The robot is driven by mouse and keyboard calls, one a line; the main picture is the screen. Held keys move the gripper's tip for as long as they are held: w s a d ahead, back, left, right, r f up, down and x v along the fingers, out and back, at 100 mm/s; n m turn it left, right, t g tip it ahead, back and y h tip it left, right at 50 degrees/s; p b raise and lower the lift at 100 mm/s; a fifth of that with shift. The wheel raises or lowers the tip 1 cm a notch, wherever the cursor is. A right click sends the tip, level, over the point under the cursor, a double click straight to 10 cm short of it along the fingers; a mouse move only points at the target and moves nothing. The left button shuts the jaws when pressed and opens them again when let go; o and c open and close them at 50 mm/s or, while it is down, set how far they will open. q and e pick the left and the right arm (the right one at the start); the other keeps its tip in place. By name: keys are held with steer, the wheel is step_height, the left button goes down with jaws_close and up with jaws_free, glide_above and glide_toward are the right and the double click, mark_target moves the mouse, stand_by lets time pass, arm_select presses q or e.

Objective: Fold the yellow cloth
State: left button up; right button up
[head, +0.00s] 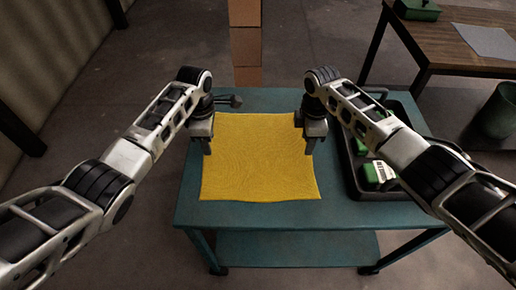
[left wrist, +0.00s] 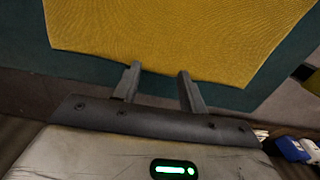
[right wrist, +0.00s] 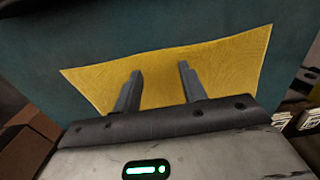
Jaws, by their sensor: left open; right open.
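The yellow cloth (head: 258,165) lies spread out flat and unfolded on a teal cart top (head: 345,212). My left gripper (head: 207,147) is open over the cloth's left edge, in its upper half. My right gripper (head: 311,145) is open over the right edge at about the same height. In the left wrist view the cloth (left wrist: 180,28) lies beyond the two parted fingertips (left wrist: 160,69), with nothing between them. In the right wrist view the cloth (right wrist: 225,65) shows behind and between the parted fingers (right wrist: 160,69). The grippers hide small parts of the cloth's side edges.
A black tray (head: 352,180) with green-and-white items (head: 377,173) stands on the cart's right, partly behind my right arm. A dark tool (head: 232,100) lies past the cloth's far edge. Cardboard boxes (head: 245,45) stand behind the cart. A wooden bench (head: 450,50) is at the far right.

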arm_select(q)
steer(key=shift+f, duration=1)
arm_select(e)
steer(key=shift+f, duration=1.05)
arm_select(q)
steer(key=shift+f, duration=0.1)
steer(key=shift+f, duration=0.15)
steer(key=shift+c, duration=0.2)
arm_select(e)
steer(key=shift+f, duration=0.2)
steer(key=shift+c, duration=0.2)
arm_select(q)
steer(key=shift+c, duration=1.3)
arm_select(e)
steer(key=shift+r, duration=0.1)
steer(key=shift+c, duration=1.3)
arm_select(q)
jaws_close()
arm_select(e)
jaws_close()
